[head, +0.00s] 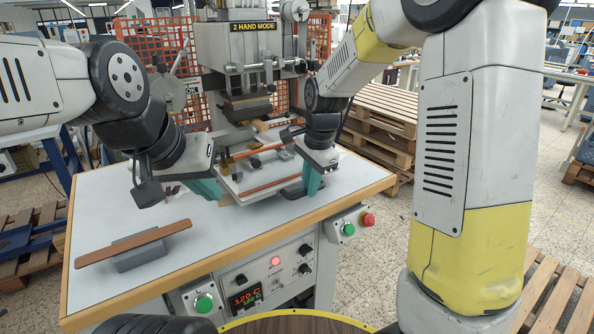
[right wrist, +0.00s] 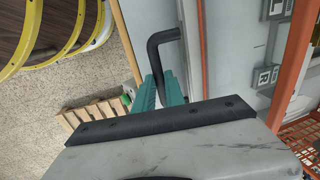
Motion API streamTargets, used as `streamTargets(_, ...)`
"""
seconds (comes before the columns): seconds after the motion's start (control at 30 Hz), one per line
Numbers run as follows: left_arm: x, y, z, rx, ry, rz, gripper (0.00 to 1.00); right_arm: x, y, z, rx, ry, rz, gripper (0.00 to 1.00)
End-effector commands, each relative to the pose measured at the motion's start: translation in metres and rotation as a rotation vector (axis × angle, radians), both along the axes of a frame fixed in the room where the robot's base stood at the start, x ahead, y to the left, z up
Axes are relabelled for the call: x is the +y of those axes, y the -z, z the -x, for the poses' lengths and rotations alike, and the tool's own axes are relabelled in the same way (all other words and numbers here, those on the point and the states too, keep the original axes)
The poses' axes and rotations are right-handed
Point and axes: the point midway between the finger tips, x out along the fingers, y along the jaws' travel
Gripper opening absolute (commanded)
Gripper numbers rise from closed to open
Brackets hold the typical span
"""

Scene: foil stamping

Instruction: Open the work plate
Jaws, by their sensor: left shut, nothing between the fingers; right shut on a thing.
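The work plate (head: 240,186) is a pale flat plate under the stamping head (head: 247,104) of the press, with reddish-brown strips along it. A black bent handle (head: 291,193) sticks out at its front right. My right gripper (head: 312,180) has its teal fingers shut on this handle. In the right wrist view, the black handle (right wrist: 165,37) rises from between the teal fingers (right wrist: 160,90). My left gripper (head: 206,189) is shut and empty, just left of the plate and above the table. The far part of the plate is partly hidden by my right wrist.
A brown strip (head: 134,243) lies across a grey block (head: 140,258) at the table's front left. An orange mesh guard (head: 150,45) stands behind.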

Motion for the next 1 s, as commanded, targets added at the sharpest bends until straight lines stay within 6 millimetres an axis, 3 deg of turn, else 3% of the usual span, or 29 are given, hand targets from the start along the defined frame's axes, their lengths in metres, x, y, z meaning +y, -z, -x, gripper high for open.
streamTargets(0.2, 0.0, 0.0, 0.0, 0.0, 0.0, 0.0, 0.0, -0.026, -0.001, 0.039, 0.0, 0.002, 0.0, 0.0)
streamTargets(0.4, 0.0, 0.0, 0.0, 0.0, 0.0, 0.0, 0.0, -0.042, -0.001, 0.061, 0.001, 0.002, 0.0, 0.0)
streamTargets(0.97, 0.0, 0.0, 0.0, 0.0, 0.0, 0.0, 0.0, -0.048, -0.001, 0.071, -0.001, 0.0, 0.0, 0.0)
streamTargets(1.0, 0.0, 0.0, 0.0, 0.0, 0.0, 0.0, 0.0, -0.048, -0.001, 0.071, -0.001, 0.0, 0.0, 0.18)
